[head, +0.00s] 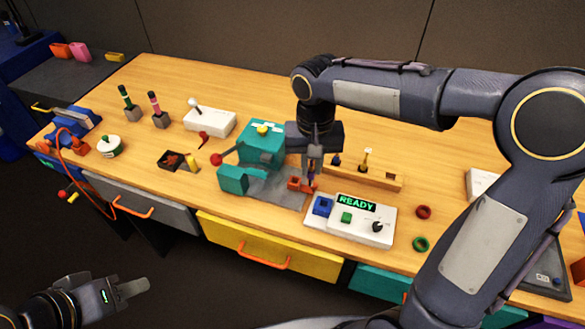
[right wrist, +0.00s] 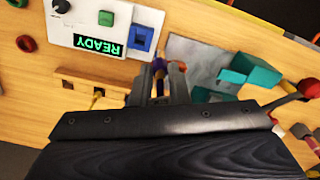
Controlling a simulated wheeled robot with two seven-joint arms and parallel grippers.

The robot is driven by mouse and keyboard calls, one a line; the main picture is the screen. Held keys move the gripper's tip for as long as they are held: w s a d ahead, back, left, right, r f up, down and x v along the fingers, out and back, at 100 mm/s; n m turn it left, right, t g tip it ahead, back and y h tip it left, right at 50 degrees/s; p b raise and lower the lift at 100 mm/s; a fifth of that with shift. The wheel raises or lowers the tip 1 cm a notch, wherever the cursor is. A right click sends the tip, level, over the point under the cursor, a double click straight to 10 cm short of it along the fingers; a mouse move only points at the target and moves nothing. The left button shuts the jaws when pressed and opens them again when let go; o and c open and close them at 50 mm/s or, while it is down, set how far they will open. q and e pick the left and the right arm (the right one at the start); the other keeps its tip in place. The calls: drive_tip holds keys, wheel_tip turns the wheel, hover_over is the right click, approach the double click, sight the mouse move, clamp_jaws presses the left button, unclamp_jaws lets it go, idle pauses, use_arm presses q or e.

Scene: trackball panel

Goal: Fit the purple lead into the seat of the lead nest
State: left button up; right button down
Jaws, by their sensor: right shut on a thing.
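The purple lead (head: 311,180) is a thin piece pointing down from the fingers of my right gripper (head: 313,165), which is shut on it. In the right wrist view the purple lead (right wrist: 157,66) shows between the two fingers. An orange-red block (head: 297,185), which looks like the lead nest, stands at the front right of a grey plate, right by the lead's lower end. The fingers partly hide it, so I cannot tell whether the lead is in its seat. My left gripper (head: 128,290) is low at the left, away from the table; its jaw opening is unclear.
A teal machine (head: 262,143) with a red ball lever stands behind the grey plate (head: 272,189). A white panel (head: 345,228) reading READY is close in front, with a blue square socket. A wooden rack (head: 385,180) is to the right. Red and green rings lie further right.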

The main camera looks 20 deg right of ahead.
drive_tip(key=w+f, duration=0.3)
drive_tip(key=w+a+f+p, duration=0.1)
drive_tip(key=w+f, duration=0.1)
drive_tip(key=f, duration=0.2)
drive_tip(key=w+f, duration=0.3)
drive_tip(key=shift+w+a+f, duration=0.2)
drive_tip(key=shift+w+f, duration=0.15)
drive_tip(key=shift+f, duration=0.05)
drive_tip(key=c, duration=1.8)
unclamp_jaws()
drive_tip(key=shift+f, duration=0.15)
drive_tip(key=shift+c, duration=0.2)
drive_tip(key=o, duration=0.5)
drive_tip(key=shift+c, duration=0.2)
drive_tip(key=shift+o, duration=0.2)
